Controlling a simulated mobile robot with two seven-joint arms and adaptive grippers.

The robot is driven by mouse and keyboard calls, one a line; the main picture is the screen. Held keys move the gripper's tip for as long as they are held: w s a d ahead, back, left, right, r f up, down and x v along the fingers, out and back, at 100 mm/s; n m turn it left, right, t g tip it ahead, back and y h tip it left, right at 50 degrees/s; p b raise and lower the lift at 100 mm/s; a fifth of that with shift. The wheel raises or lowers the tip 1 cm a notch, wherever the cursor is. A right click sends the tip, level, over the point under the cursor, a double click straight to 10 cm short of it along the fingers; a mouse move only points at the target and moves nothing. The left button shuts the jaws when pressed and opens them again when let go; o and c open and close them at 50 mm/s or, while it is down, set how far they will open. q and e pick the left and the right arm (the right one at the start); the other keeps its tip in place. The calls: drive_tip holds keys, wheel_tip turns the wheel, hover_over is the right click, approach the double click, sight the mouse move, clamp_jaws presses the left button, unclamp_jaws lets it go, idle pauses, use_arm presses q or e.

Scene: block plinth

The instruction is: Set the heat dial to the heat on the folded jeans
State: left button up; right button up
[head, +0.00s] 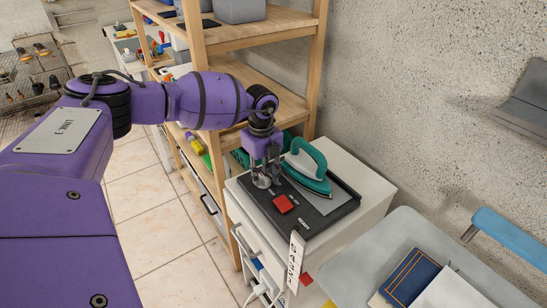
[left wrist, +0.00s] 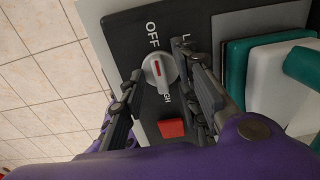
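The heat dial (left wrist: 160,70) is a round grey knob with a red mark on a black panel (left wrist: 120,45). In the left wrist view its red mark lies roughly in line with the OFF label; labels partly hidden by my fingers show "L" and "GH". My left gripper (head: 264,182) is down over the panel. In the left wrist view my left gripper (left wrist: 162,72) has one finger on each side of the dial, and it looks open around it; I cannot tell whether they touch. The folded jeans (head: 411,277) are dark blue with orange stitching, on a grey board. My right gripper is not in view.
A teal iron (head: 308,166) stands on the panel's right, close to my left gripper. A red square (head: 283,204) is on the panel's near part. A white tag (head: 295,262) hangs at the cabinet's front corner. Wooden shelves (head: 314,70) rise behind. The grey board (head: 375,250) is right.

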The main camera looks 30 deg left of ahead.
use_arm(q)
clamp_jaws()
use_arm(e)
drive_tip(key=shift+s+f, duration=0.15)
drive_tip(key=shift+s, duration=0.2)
